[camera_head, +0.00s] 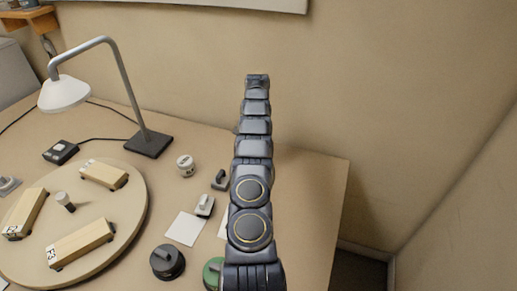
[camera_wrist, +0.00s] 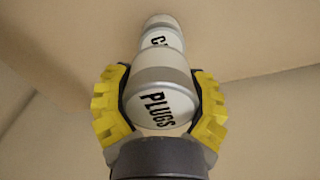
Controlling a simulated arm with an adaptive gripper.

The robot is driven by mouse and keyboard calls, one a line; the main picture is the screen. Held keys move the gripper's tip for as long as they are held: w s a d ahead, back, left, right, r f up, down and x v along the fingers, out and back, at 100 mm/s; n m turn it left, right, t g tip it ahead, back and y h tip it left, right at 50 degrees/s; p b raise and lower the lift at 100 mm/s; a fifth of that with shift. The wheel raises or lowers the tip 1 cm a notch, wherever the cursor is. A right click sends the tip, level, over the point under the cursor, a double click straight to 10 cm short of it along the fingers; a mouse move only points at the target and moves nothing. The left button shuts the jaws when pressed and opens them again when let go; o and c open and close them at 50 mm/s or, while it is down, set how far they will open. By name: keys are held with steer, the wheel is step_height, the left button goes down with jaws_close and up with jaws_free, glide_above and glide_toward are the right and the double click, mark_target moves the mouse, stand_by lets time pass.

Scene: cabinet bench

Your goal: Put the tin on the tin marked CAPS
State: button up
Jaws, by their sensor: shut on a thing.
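In the wrist view my gripper (camera_wrist: 160,110) has its yellow fingers shut around a silver and white tin marked PLUGS (camera_wrist: 163,92). Directly behind it in that view is another pale tin (camera_wrist: 160,38), whose lettering begins with C; the rest of the word is covered. The two overlap in the picture, and I cannot tell whether they touch. In the head view a small white tin with a dark label (camera_head: 185,165) stands upright on the table; its lettering is too small to read. My gripper and the held tin are not visible there, with my arm in front.
A desk lamp (camera_head: 152,143) stands at the back of the table. A round board (camera_head: 120,225) with wooden blocks (camera_head: 80,244) is at left. A white card (camera_head: 186,229), dark round object (camera_head: 167,262) and green one (camera_head: 212,272) lie near my arm. Table right of my arm looks clear.

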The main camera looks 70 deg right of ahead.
steer(key=shift+f, duration=0.2)
steer(key=shift+d+f, duration=0.15)
steer(key=shift+f, duration=0.05)
steer(key=shift+w+f, duration=0.1)
steer(key=shift+f, duration=1.35)
steer(key=shift+f, duration=0.2)
steer(key=o, duration=1.2)
steer(key=shift+r, duration=0.1)
